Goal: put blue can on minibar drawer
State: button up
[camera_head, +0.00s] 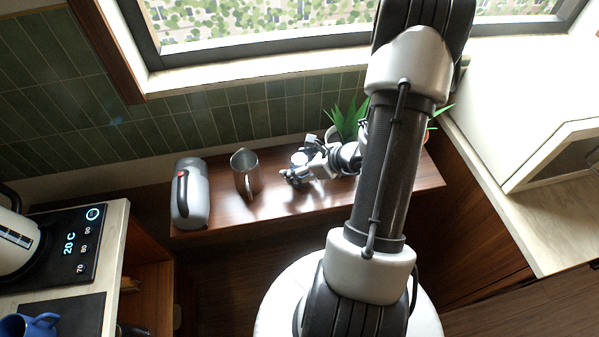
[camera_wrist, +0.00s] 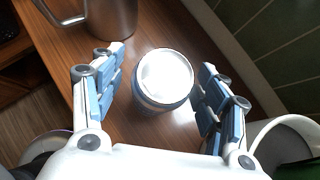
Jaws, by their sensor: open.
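The can (camera_wrist: 163,82) stands on the wooden shelf, seen from above in the wrist view, with a bright silvery lid and a bluish side. My gripper (camera_wrist: 158,92) is open, with one blue-padded finger on each side of the can. A gap shows on the left; the right finger is very close, and I cannot tell if it touches. In the head view my gripper (camera_head: 291,177) is low over the middle of the shelf, and the can is hard to make out there. I cannot pick out a minibar drawer in either view.
On the shelf (camera_head: 215,218), a metal pitcher (camera_head: 246,176) and a grey container (camera_head: 190,197) stand left of my gripper. A potted plant (camera_head: 347,119) stands behind my arm. A kettle (camera_head: 15,245) and blue mug (camera_head: 30,325) sit on the left counter.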

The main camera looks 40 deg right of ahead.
jog(key=c, duration=1.5)
jog(key=shift+r, duration=0.1)
notch_tip(320, 180, up, 20)
jog(key=p, duration=0.7)
